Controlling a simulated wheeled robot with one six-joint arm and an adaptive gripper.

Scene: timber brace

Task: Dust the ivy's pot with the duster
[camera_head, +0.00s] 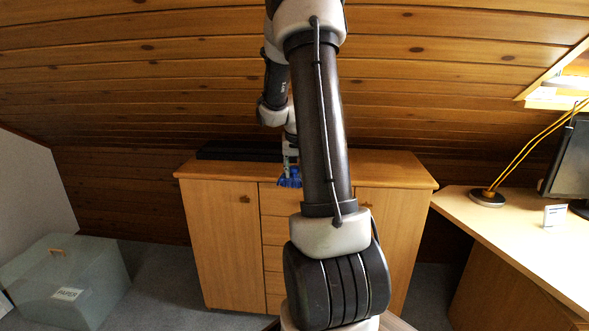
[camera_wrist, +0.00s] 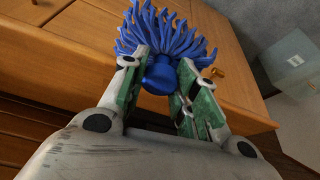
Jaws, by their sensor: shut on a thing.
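The duster (camera_wrist: 160,35) has a blue head of many soft strands and a blue round handle end. In the wrist view my gripper (camera_wrist: 162,72) is shut on its blue handle, with the strands pointing away from my palm. In the head view the duster (camera_head: 289,178) shows as a small blue patch at the front edge of the cabinet top, under my gripper (camera_head: 290,165). My arm covers part of that area. I do not see the ivy or its pot in either view; they may be hidden behind my arm.
A wooden cabinet (camera_head: 222,245) with doors and drawers stands below my gripper. A long black object (camera_head: 238,151) lies on its top at the back left. A desk (camera_head: 520,225) with a lamp (camera_head: 487,197) is at right. A pale box (camera_head: 75,285) stands on the floor at left. The plank ceiling slopes low.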

